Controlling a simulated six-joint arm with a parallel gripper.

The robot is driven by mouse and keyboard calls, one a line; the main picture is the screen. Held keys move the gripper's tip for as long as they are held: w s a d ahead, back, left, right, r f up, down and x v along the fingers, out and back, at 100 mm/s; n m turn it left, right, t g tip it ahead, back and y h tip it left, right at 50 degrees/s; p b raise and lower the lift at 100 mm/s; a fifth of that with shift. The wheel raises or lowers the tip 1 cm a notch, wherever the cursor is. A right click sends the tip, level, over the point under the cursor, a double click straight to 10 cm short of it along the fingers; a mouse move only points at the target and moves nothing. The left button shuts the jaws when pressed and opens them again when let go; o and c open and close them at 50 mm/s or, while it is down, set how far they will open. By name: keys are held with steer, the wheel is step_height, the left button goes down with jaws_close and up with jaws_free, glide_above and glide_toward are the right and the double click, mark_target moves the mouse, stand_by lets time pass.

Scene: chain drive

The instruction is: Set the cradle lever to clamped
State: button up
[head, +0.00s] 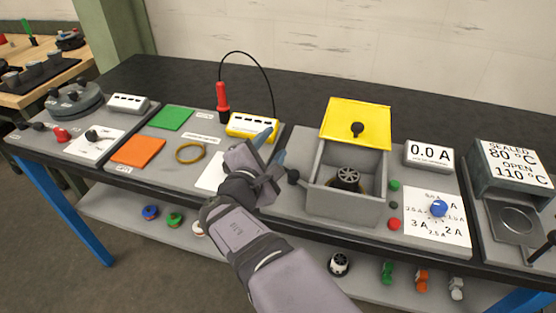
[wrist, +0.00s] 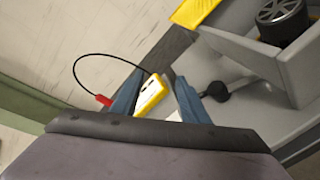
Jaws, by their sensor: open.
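A grey open box (head: 345,203) stands right of centre in the head view, with a black motor-like part (head: 345,178) inside. A short lever with a black ball knob (head: 293,176) sticks out at the box's left side; it seems to be the cradle lever. Its knob also shows in the wrist view (wrist: 217,91), just right of my right finger. My gripper (head: 270,149) is open and empty, with blue fingers, close to the left of the knob. In the wrist view my gripper (wrist: 159,78) has the yellow meter between its fingers, further off. No clamped marking is readable.
A yellow lid (head: 356,125) stands raised behind the box. A yellow meter (head: 252,127) with a red probe (head: 222,98) and black cable lies behind my gripper. Buttons and a blue dial (head: 438,208) are right of the box. An orange pad (head: 137,151) lies at left.

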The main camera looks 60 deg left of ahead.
steer(key=s+f+m+t+h+b, duration=0.1)
steer(key=m, duration=0.8)
steer(key=s+f+m+t+h+b, duration=0.1)
steer(key=f+m+t, duration=0.1)
steer(key=m, duration=0.7)
steer(key=s+f+m+t+h+b, duration=0.1)
steer(key=f+m+t, duration=0.1)
steer(key=m, duration=0.7)
steer(key=shift+s+d+f+h, duration=0.25)
steer(key=shift+s+d+h, duration=0.05)
steer(key=shift+s, duration=0.1)
steer(key=shift+s+d+f+m+h, duration=0.15)
steer(key=shift+s+f+m, duration=0.1)
steer(key=shift+m, duration=0.3)
steer(key=shift+s+d+f+m+h, duration=0.15)
steer(key=shift+f+m, duration=0.1)
steer(key=shift+m, duration=0.3)
steer(key=shift+w+a, duration=0.1)
steer(key=shift+w, duration=0.05)
steer(key=shift+p+x, duration=0.7)
steer(key=shift+x, duration=2.9)
steer(key=shift+r, duration=0.1)
jaws_close()
